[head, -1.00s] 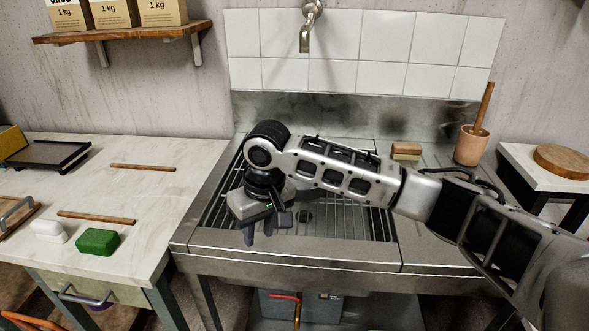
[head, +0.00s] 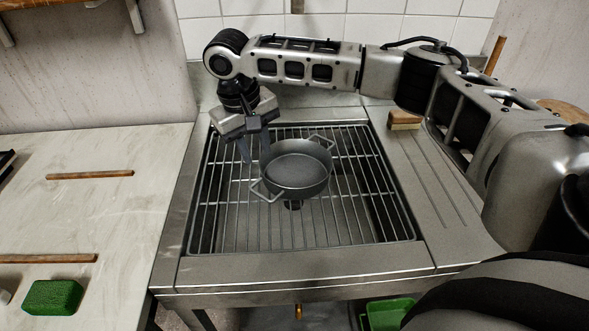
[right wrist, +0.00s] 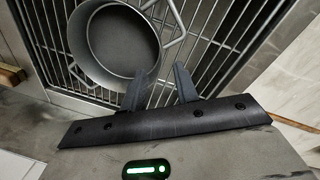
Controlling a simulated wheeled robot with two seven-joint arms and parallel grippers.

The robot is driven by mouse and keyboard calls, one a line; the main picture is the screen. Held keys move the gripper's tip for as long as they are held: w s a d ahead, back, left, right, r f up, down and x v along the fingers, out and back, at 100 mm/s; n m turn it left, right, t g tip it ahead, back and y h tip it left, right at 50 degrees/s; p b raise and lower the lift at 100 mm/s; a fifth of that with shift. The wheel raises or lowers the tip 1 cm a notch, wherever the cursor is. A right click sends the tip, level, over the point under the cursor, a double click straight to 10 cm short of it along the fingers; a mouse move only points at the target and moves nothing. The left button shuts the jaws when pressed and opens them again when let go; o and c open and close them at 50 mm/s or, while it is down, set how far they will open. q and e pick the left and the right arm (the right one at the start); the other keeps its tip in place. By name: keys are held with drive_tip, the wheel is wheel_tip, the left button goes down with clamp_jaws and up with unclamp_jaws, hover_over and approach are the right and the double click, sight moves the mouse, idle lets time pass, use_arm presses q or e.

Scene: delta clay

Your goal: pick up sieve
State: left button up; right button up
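The sieve (head: 298,172) is a round grey pan-like vessel with two loop handles. It rests on the wire rack over the sink, and in the right wrist view the sieve (right wrist: 122,42) is at upper left. My right gripper (head: 256,158) is above the rack, just left of the sieve's rim. In the right wrist view its two fingers (right wrist: 160,88) are spread apart with nothing between them, close to the rim and one handle. Whether a finger touches the sieve I cannot tell. My left gripper is not in view.
The wire rack (head: 225,215) covers the steel sink. A brush (head: 404,120) lies on the drainboard at right. The pale worktop (head: 95,225) at left holds wooden sticks (head: 90,174) and a green sponge-like block (head: 52,297). A tiled wall stands behind.

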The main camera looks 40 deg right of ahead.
sight(262, 172)
drive_tip(key=f, duration=0.5)
drive_tip(key=d+f, duration=0.1)
drive_tip(key=f, duration=0.1)
drive_tip(key=shift+w+d+f, duration=0.1)
drive_tip(key=shift+w+f, duration=0.1)
drive_tip(key=shift+f, duration=0.1)
clamp_jaws()
